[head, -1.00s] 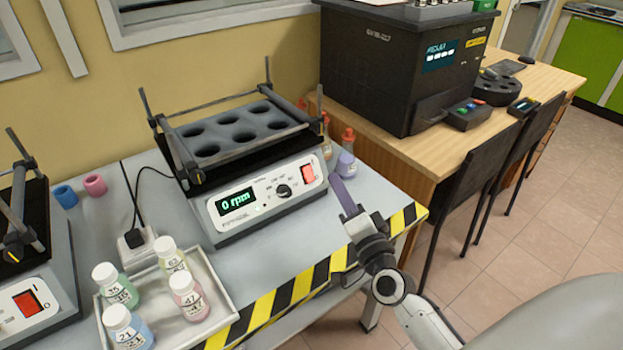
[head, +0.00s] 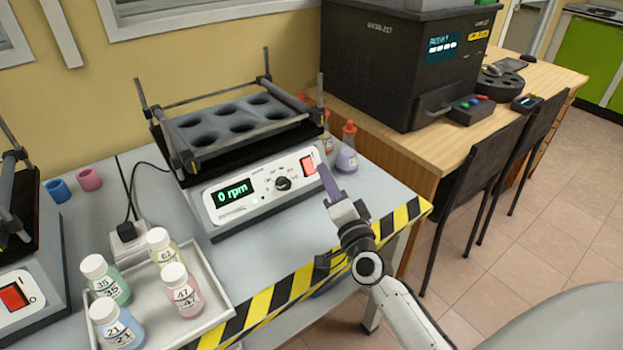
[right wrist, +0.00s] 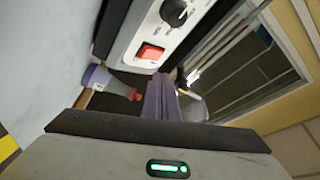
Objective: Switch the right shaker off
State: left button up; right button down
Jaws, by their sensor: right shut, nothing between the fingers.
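The right shaker (head: 250,165) stands on the grey bench with an empty rack on top. Its display (head: 232,191) reads 0 rpm. Its red rocker switch (head: 308,164) is at the right end of the front panel and looks lit. My right gripper (head: 325,172) is shut and empty, its fingertips just right of the switch. In the right wrist view the shut fingers (right wrist: 162,98) point up below and slightly right of the switch (right wrist: 150,53). I cannot tell from the pictures whether the fingertips touch the panel. My left gripper is not in view.
Bottles with purple (head: 347,158) and orange contents stand right of the shaker. A tray (head: 215,290) with several numbered bottles is in front. Another shaker (head: 30,270) is at the left edge. Yellow-black tape (head: 290,290) marks the bench edge.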

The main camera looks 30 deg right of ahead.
aim_at(312, 163)
jog(key=shift+w+a+f+b, duration=0.1)
jog(key=shift+w+f+b, duration=0.45)
jog(key=shift+w, duration=0.4)
jog(key=shift+f, duration=0.1)
dwell(0.5)
jog(key=shift+w+f, duration=0.1)
dwell(0.8)
jog(key=shift+w+f, duration=0.15)
jog(key=shift+w, duration=0.1)
jog(key=shift+w+f, duration=0.15)
jog(key=shift+w, duration=0.1)
dwell(0.6)
jog(key=shift+s, duration=0.15)
jog(key=shift+s+r+p, duration=0.35)
jog(key=shift+s+r, duration=0.05)
jog(key=shift+s, duration=0.1)
